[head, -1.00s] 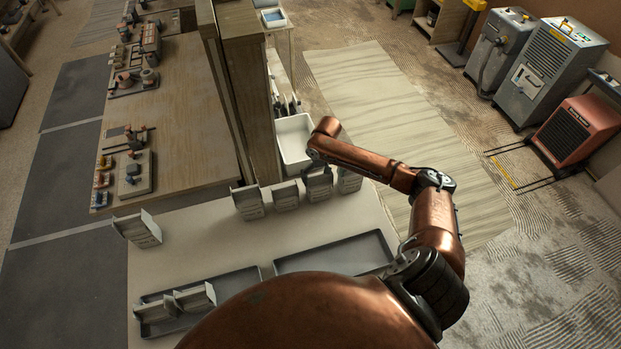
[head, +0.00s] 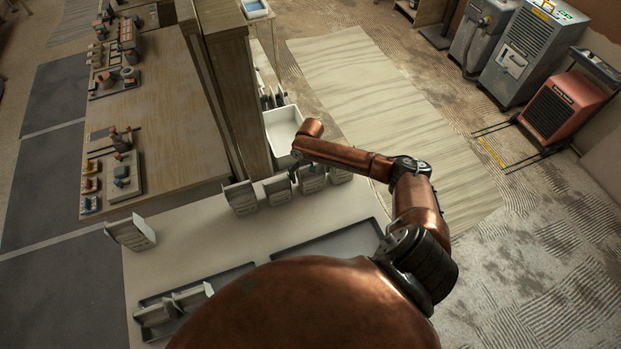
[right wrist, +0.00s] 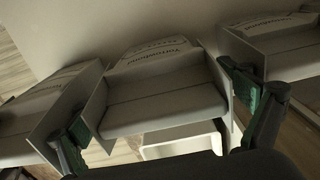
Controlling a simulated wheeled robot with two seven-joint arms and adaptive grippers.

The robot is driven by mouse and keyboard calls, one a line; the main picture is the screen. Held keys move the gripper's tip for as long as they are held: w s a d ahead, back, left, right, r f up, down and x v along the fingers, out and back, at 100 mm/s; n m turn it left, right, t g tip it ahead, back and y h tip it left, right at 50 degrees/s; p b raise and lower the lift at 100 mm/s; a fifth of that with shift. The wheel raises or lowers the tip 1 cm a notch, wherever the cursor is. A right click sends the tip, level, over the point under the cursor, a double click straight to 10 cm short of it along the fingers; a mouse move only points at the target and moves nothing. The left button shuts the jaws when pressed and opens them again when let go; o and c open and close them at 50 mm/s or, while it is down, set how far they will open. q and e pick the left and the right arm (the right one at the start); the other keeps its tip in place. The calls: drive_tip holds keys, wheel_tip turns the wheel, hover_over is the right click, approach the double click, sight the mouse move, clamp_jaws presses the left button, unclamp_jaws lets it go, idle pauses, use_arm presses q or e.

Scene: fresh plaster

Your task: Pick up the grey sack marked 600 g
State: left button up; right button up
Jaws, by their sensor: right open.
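Several grey sack-like packs in pale holders with upright side walls stand along the table's back edge. They include packs at the left (head: 240,198), in the middle (head: 279,191) and at the right (head: 340,176). My right gripper (head: 296,173) is at another pack (head: 313,182) in that row. In the right wrist view my right gripper (right wrist: 155,92) is open, its green-padded fingers either side of a grey pack (right wrist: 165,98). I cannot tell whether they touch it. Its printing is partly visible, but no weight mark is legible. My left gripper is not in view.
A lone pack (head: 131,233) stands at the table's left edge. A dark-rimmed tray (head: 240,270) at the front holds several packs; another tray (head: 345,240) looks empty. A white bin (head: 283,128) lies beyond the row, beside a wooden post (head: 235,95).

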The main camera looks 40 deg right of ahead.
drive_tip(key=shift+f, duration=0.55)
drive_tip(key=shift+c, duration=0.6)
drive_tip(key=c, duration=1.8)
drive_tip(key=shift+c, duration=0.4)
drive_tip(key=shift+r, duration=0.15)
